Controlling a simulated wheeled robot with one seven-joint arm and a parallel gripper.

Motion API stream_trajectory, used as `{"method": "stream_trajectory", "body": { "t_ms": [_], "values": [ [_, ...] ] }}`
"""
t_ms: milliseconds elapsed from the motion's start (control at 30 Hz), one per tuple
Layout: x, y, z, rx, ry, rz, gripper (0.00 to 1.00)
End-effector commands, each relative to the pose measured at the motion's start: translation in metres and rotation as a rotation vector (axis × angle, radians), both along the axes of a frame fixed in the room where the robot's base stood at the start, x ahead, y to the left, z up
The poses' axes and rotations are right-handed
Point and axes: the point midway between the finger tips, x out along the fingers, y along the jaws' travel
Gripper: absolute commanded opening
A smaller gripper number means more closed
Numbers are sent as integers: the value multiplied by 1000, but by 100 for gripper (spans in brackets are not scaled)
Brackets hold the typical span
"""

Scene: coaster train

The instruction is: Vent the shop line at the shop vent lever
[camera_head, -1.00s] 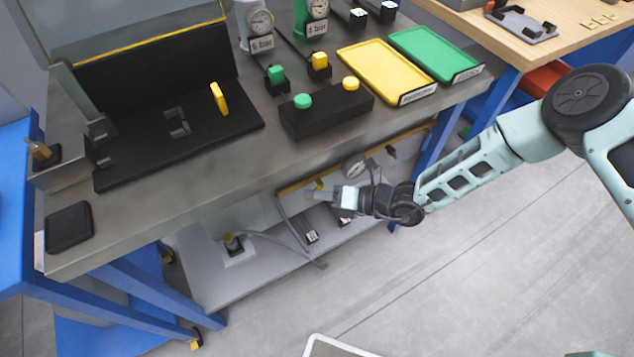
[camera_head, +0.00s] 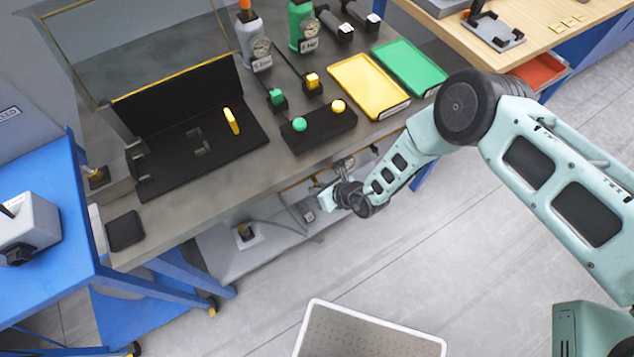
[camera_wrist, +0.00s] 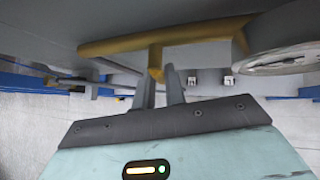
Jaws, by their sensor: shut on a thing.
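My gripper (camera_head: 325,198) reaches in under the front edge of the grey workbench (camera_head: 185,215), above the lower shelf. In the wrist view my gripper (camera_wrist: 161,86) has its two grey fingers close together on the downward stem of a yellow T-shaped lever (camera_wrist: 160,42), which looks like the shop vent lever. The lever's crossbar runs nearly level under the bench. A round gauge (camera_wrist: 285,60) sits just right of the lever. In the head view my gripper and wrist hide most of the lever.
On the bench stand a black box with green and yellow buttons (camera_head: 320,138), a yellow tray (camera_head: 368,88) and a green tray (camera_head: 410,66). A lower shelf (camera_head: 225,262) carries a small fitting (camera_head: 245,232). A white-rimmed bin (camera_head: 318,308) stands on otherwise clear floor at the front.

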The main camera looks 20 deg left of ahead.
Motion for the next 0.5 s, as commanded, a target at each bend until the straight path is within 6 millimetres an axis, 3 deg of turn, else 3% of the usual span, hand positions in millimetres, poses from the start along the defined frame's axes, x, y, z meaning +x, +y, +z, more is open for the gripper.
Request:
{"method": "stream_trajectory", "body": {
  "t_ms": [500],
  "values": [
    [2, -2, -1, -44, -52, -1, 0]
  ]
}}
